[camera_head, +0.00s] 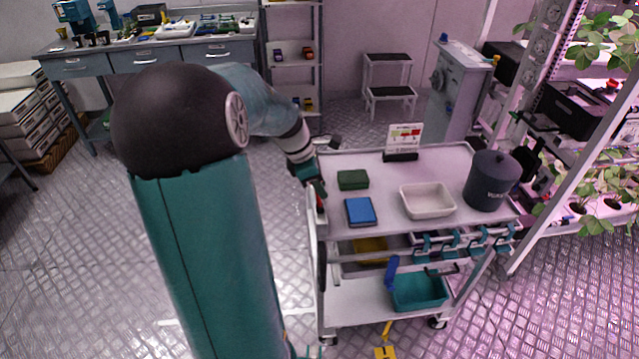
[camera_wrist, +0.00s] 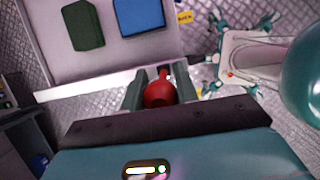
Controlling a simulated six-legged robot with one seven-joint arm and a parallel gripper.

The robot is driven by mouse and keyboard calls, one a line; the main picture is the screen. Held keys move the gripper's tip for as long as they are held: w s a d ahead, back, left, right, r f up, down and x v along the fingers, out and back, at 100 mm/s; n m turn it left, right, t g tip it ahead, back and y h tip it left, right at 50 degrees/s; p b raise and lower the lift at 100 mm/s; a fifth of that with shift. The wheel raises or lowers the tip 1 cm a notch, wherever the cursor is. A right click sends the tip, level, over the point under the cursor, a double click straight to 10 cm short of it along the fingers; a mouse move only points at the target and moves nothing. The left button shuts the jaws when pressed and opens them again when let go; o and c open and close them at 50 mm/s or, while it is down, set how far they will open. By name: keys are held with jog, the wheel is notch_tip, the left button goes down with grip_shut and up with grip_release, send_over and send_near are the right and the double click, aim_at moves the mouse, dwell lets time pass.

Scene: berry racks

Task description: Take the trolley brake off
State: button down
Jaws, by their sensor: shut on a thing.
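The trolley (camera_head: 436,168) stands right of my arm, with a pale top and a lower shelf. A red knob, which looks like the brake handle, is at the trolley's left edge; it shows between my fingers in the wrist view (camera_wrist: 158,92). My gripper (camera_wrist: 161,86) is shut on this red knob, one finger on each side. In the head view my gripper (camera_head: 314,180) is at the trolley's left edge, partly hidden by my arm. The lower part of the brake is hidden.
On the trolley top are a green block (camera_head: 352,180), a blue block (camera_head: 360,211), a white tray (camera_head: 428,214), a dark lidded pot (camera_head: 491,182) and a small sign (camera_head: 404,136). A teal bin (camera_head: 420,302) sits on the lower shelf. A plant rack stands at right.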

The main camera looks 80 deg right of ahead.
jog(key=shift+a+f, duration=0.1)
jog(key=c, duration=1.1)
grip_release()
jog(key=v, duration=1.4)
